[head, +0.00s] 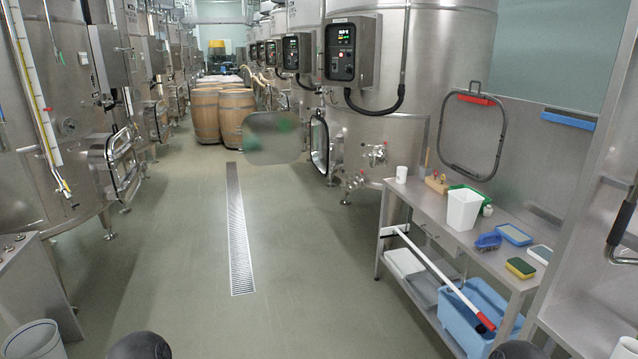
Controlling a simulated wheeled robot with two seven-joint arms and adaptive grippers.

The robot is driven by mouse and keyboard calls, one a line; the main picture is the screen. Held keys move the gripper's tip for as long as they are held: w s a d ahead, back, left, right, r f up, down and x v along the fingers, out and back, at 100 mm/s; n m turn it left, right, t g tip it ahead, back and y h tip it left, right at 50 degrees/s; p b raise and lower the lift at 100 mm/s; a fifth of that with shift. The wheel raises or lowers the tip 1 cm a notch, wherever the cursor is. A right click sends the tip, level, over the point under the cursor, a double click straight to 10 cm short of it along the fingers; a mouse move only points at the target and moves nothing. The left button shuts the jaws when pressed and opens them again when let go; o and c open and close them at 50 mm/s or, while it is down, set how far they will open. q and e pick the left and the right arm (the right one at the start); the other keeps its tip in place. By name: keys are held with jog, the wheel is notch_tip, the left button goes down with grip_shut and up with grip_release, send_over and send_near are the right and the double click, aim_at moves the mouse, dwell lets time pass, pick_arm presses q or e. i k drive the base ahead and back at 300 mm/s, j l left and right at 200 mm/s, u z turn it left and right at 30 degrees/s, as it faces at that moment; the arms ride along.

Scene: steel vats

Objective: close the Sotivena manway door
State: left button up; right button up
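On the big steel vat (375,95) right of centre, a manway opening with a dark rim (319,146) faces the aisle. A flat grey rounded door panel (274,138) stands out from its left side over the aisle, so this door is open. Greenish blurred patches show on the panel. No name Sotivena can be read on the vat. Another manway (123,162) with a metal frame is on a left vat. Neither of my grippers is in view; only dark rounded parts show at the bottom edge.
A steel bench (425,212) with a white tub (463,208), brushes and sponges stands at right, a blue crate (470,315) below it. A red-ended pole (440,275) leans there. Wooden barrels (237,116) stand behind the door. The floor around the drain grate (239,235) is clear.

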aim_at(270, 138)
jog(key=i+j+z, duration=0.1)
jog(key=i+j, duration=0.25)
jog(key=i+j+z, duration=0.15)
jog(key=i+j, duration=0.25)
jog(key=i+j+z, duration=0.1)
jog(key=i+j, duration=0.3)
jog(key=i+j+z, duration=0.15)
jog(key=i+j, duration=0.35)
jog(key=i+j+z, duration=0.1)
jog(key=i+j, duration=0.25)
jog(key=j, duration=0.15)
jog(key=i+j+z, duration=0.15)
jog(key=i+j, duration=0.15)
jog(key=j, duration=0.2)
jog(key=i+j+z, duration=0.1)
jog(key=i+j, duration=0.25)
jog(key=j, duration=0.25)
jog(key=i+j+z, duration=0.15)
jog(key=j, duration=0.4)
jog(key=i, duration=0.1)
